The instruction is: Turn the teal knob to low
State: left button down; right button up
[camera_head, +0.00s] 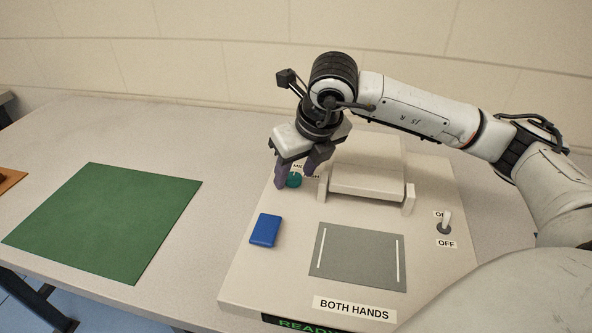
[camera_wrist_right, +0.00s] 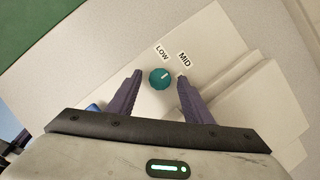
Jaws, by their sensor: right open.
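The teal knob (camera_head: 294,181) sits on the pale press base, left of the raised press block. It also shows in the right wrist view (camera_wrist_right: 160,78), with a light pointer line on its top. In that view a LOW label (camera_wrist_right: 162,53) and a MID label (camera_wrist_right: 184,60) lie beyond it, and the pointer line is directed toward the upper right, between the labels. My right gripper (camera_head: 298,181) is open above the knob. Its two purple fingers are on either side of the knob, apart from it in the wrist view (camera_wrist_right: 158,84). My left gripper is not in view.
A raised press block (camera_head: 368,181) stands close right of the knob. A blue block (camera_head: 265,230) lies on the press base (camera_head: 240,285), and a toggle switch (camera_head: 445,224) is at its right. A green mat (camera_head: 105,220) lies on the table at left.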

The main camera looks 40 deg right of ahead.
jog(key=shift+c, duration=0.5)
jog(key=c, duration=1)
jog(key=shift+o, duration=0.2)
